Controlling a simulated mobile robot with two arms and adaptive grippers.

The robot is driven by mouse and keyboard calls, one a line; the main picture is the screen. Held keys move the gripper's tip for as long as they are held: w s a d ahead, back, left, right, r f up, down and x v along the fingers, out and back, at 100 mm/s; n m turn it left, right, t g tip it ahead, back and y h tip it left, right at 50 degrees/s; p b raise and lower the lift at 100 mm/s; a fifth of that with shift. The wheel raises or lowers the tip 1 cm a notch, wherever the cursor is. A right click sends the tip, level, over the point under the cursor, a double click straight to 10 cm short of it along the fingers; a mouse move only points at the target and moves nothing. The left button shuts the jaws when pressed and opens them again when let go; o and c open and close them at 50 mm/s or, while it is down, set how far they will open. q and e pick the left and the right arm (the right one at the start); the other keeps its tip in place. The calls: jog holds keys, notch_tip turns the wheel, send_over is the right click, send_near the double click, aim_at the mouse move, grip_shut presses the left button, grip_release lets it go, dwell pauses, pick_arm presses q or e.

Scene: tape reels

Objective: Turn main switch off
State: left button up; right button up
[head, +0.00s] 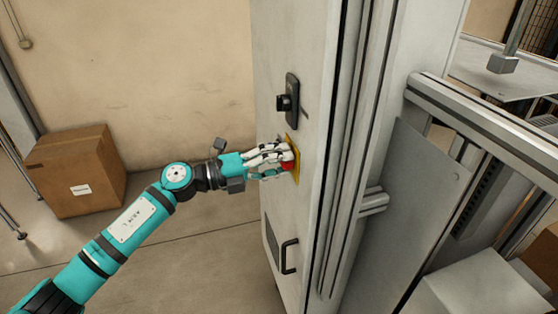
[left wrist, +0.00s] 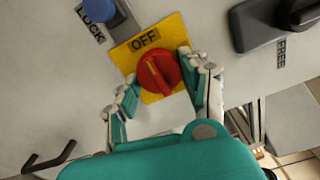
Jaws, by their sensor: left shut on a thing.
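The main switch is a red rotary knob (left wrist: 158,72) on a yellow plate (left wrist: 125,56) with an OFF label. In the head view the red knob (head: 287,166) shows at my fingertips on the grey cabinet door (head: 290,50). My left gripper (head: 283,160) reaches the door from the left. In the left wrist view its fingers (left wrist: 165,88) stand on either side of the knob, shut on it. The raised bar on the knob points roughly toward the OFF label. My right gripper is not in view.
A black latch (head: 289,97) sits above the switch, and a black handle (head: 289,257) below. A blue knob marked LOCK (left wrist: 103,12) is beside the plate. A cardboard box (head: 76,172) stands on the floor at left. Metal framing (head: 480,115) is at right.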

pick_arm(q)
jog(key=o, duration=1.2)
jog(key=v, duration=1.2)
